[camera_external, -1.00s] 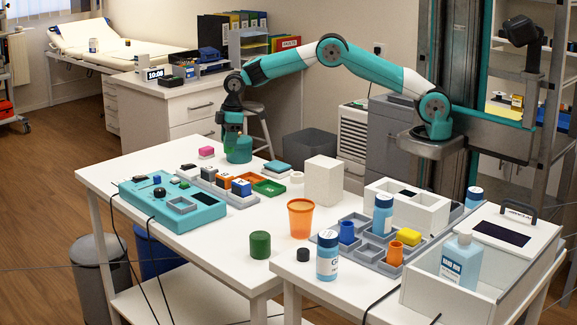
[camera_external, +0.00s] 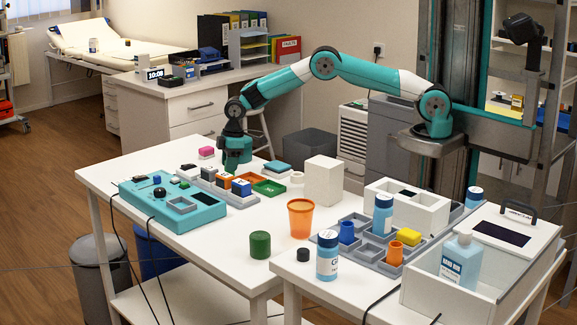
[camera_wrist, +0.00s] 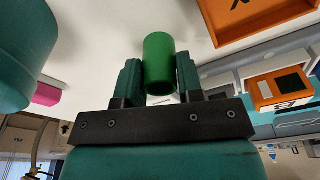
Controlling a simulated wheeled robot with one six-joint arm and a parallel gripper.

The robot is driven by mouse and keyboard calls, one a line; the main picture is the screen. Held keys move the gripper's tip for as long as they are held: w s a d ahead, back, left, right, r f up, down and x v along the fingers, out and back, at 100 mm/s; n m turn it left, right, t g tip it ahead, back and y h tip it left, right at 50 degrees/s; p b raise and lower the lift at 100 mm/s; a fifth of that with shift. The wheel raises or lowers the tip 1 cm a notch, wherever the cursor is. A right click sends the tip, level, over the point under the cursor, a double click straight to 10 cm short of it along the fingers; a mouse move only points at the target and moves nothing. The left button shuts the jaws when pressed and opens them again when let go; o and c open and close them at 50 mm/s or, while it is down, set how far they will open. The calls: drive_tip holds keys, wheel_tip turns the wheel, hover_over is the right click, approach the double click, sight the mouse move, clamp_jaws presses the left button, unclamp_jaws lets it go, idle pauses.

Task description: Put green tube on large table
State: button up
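The green tube (camera_wrist: 159,55) is between the two teal fingers of my gripper (camera_wrist: 159,72) in the wrist view, with both fingers against its sides. The white surface of the large table (camera_external: 150,239) lies behind it. In the external view my gripper (camera_external: 236,163) is low over the back part of this table. The tube cannot be made out there. I cannot tell whether the tube's far end touches the table.
A teal console (camera_external: 185,212), orange cup (camera_external: 300,220) and dark green cylinder (camera_external: 260,245) stand nearer.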

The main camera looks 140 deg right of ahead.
drive_tip(key=o, duration=0.4)
drive_tip(key=shift+c, duration=0.2)
wheel_tip(320, 180, up, 12)
drive_tip(key=s, duration=0.2)
drive_tip(key=w+a+r+n+y, duration=0.15)
drive_tip(key=w+a+r, duration=0.25)
drive_tip(key=a, duration=0.8)
drive_tip(key=w+a+r+n, duration=0.2)
drive_tip(key=w+a+r, duration=0.15)
drive_tip(key=a, duration=0.85)
drive_tip(key=s+a+r+n+y, duration=0.1)
drive_tip(key=s+a+r, duration=0.1)
drive_tip(key=a, duration=0.7)
drive_tip(key=s+a+r+n, duration=0.2)
drive_tip(key=s+a, duration=0.1)
drive_tip(key=a, duration=0.5)
drive_tip(key=s+a+n+y, duration=0.2)
drive_tip(key=s+a+n, duration=0.1)
drive_tip(key=s+a, duration=0.9)
drive_tip(key=s+a+n, duration=0.1)
drive_tip(key=s+a, duration=0.3)
drive_tip(key=s, duration=0.2)
drive_tip(key=s+a+f+n+g, duration=0.1)
drive_tip(key=s+a, duration=0.4)
drive_tip(key=s, duration=0.2)
drive_tip(key=shift+s+g+b, duration=0.25)
drive_tip(key=shift+g+b, duration=0.05)
drive_tip(key=shift+b, duration=0.15)
